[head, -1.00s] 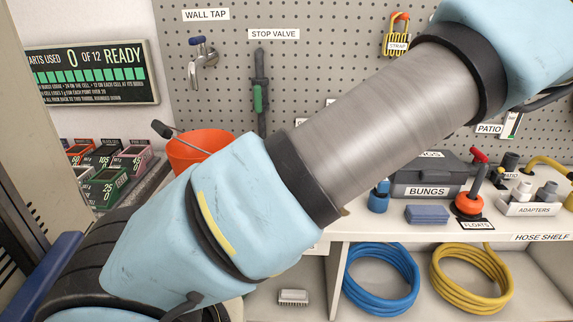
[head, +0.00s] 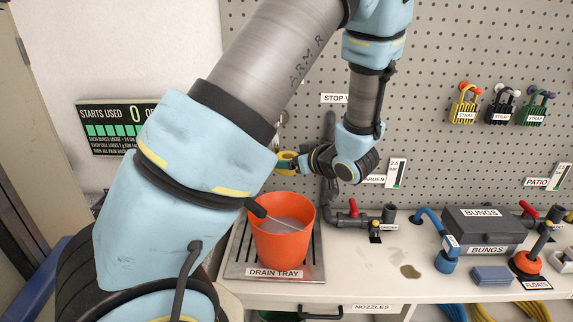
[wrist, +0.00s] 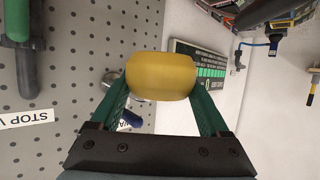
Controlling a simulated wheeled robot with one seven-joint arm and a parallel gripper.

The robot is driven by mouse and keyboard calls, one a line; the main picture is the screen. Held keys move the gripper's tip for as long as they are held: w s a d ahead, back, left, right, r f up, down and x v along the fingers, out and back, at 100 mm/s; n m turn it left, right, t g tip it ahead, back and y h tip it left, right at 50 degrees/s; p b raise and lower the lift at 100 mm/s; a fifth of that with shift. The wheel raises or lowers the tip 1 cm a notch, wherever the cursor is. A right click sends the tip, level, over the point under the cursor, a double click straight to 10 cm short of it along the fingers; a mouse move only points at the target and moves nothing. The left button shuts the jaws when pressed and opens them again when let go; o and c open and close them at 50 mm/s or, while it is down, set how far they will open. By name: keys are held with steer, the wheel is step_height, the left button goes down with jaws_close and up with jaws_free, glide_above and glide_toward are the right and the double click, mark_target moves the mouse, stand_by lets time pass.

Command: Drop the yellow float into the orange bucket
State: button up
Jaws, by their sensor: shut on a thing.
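The yellow float (wrist: 160,76) is held between the two green fingers of my gripper (wrist: 163,88) in the wrist view. In the head view the float (head: 286,161) shows small, at the end of my gripper (head: 289,163), in front of the pegboard. The orange bucket (head: 270,250) stands upright on the drain tray (head: 236,268), with its handle leaning across the rim and a greyish content inside. The gripper and float are above the bucket's rim in the picture; the exact depth between them is hard to tell.
Right of the bucket are a pipe fitting with a red valve (head: 353,208), a blue-ended pipe (head: 446,260), a grey bungs case (head: 482,228) and a floats stand (head: 527,262). My arm hides part of the left side. The shelf between has bare room.

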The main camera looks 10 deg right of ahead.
step_height(320, 180, down, 6)
steer(key=b, duration=0.5)
steer(key=shift+b, duration=0.3)
steer(key=o, duration=1.2)
steer(key=b+v, duration=0.2)
steer(key=v, duration=0.8)
steer(key=shift+s+d+r, duration=0.2)
steer(key=shift+s, duration=0.1)
